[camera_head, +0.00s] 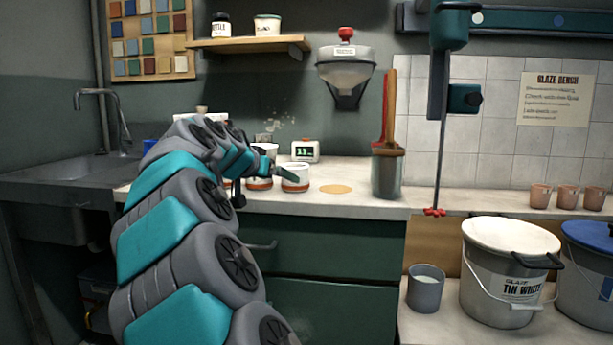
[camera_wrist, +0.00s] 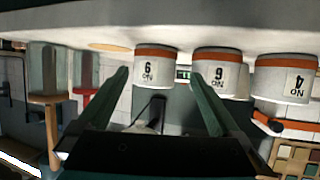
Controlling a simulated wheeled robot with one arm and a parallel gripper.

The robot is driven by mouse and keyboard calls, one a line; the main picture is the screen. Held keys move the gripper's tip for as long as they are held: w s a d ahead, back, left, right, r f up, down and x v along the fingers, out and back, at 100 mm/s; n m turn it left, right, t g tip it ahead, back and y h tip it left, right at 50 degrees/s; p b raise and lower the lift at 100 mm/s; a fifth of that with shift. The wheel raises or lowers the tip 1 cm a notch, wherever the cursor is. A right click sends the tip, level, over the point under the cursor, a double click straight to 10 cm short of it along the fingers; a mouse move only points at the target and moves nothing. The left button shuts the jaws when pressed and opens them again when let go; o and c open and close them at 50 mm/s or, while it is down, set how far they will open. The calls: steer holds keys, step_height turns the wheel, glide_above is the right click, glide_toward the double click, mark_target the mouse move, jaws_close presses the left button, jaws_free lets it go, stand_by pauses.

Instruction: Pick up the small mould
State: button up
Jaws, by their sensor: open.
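Several white moulds with orange bands stand on the worktop. In the wrist view, which is upside down, the left mould (camera_wrist: 154,64) looks smallest and lies between my fingers' lines. The middle mould (camera_wrist: 215,72) is partly behind the right finger, and the right mould (camera_wrist: 286,80) is labelled 4. In the head view, one mould (camera_head: 295,179) stands at the right of the group and another (camera_head: 259,184) beside it, partly hidden by my arm. My gripper (camera_wrist: 160,76) is open and empty, facing the moulds; contact cannot be told. It also shows in the head view (camera_head: 270,182).
A small clock (camera_head: 305,151) stands behind the moulds. A sink (camera_head: 65,170) is at the left. The worktop's front edge (camera_head: 330,207) is clear.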

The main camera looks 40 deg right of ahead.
steer(key=shift+w+d+r+h, duration=0.15)
steer(key=shift+d+r, duration=0.05)
steer(key=shift+d, duration=0.3)
steer(key=shift+w+d+r+h, duration=0.1)
steer(key=shift+d+r+h, duration=0.05)
steer(key=shift+d, duration=0.3)
steer(key=x, duration=0.2)
steer(key=shift+d+f, duration=0.1)
steer(key=shift+d, duration=0.15)
steer(key=shift+f+p+x, duration=0.25)
steer(key=shift+p+x, duration=0.4)
steer(key=shift+x, duration=1.95)
steer(key=shift+s, duration=0.15)
steer(key=c, duration=1.5)
steer(key=shift+r, duration=0.2)
